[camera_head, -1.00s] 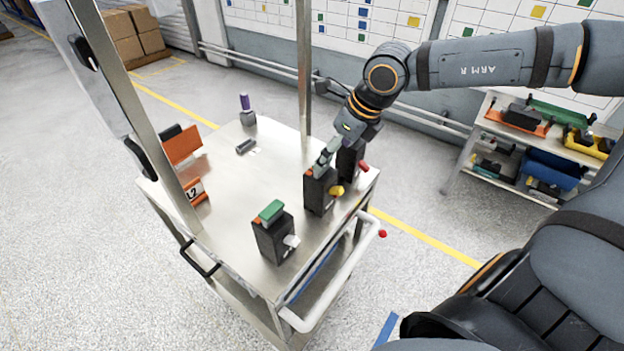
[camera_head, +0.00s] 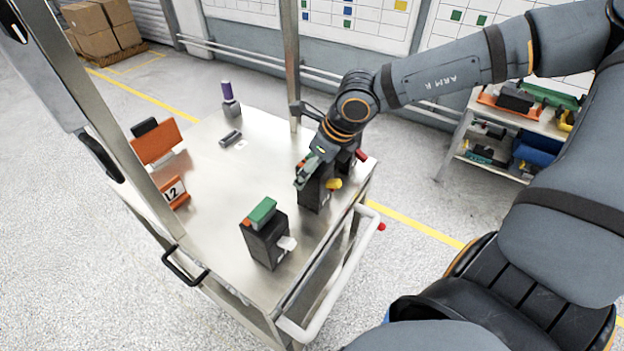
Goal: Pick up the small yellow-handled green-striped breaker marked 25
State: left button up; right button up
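A dark breaker with a yellow handle (camera_head: 333,184) stands upright on the metal cart top, between two others. Its stripe and marking cannot be read. My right gripper (camera_head: 304,179) is at its upper left part and covers much of its top. Whether the fingers touch or grip it cannot be told. A breaker with a green top and pale handle (camera_head: 266,246) stands nearer. A breaker with a red handle (camera_head: 360,155) stands just behind, partly hidden by my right gripper. My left gripper is not in view.
The cart top (camera_head: 213,213) is mostly clear on its left. A purple-handled item (camera_head: 229,98), a small dark cylinder (camera_head: 231,138) and an orange holder (camera_head: 157,143) stand or lie there. Metal posts rise at the cart's left and back. A bin shelf (camera_head: 455,131) is at right.

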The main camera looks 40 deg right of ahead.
jog(key=shift+s+a+r, duration=0.1)
jog(key=shift+s+r, duration=0.2)
jog(key=shift+s, duration=0.25)
jog(key=c, duration=0.3)
jog(key=shift+s, duration=0.1)
jog(key=shift+c, duration=1.4)
jog(key=shift+w+f, duration=0.1)
jog(key=shift+w, duration=0.15)
jog(key=c, duration=1.2)
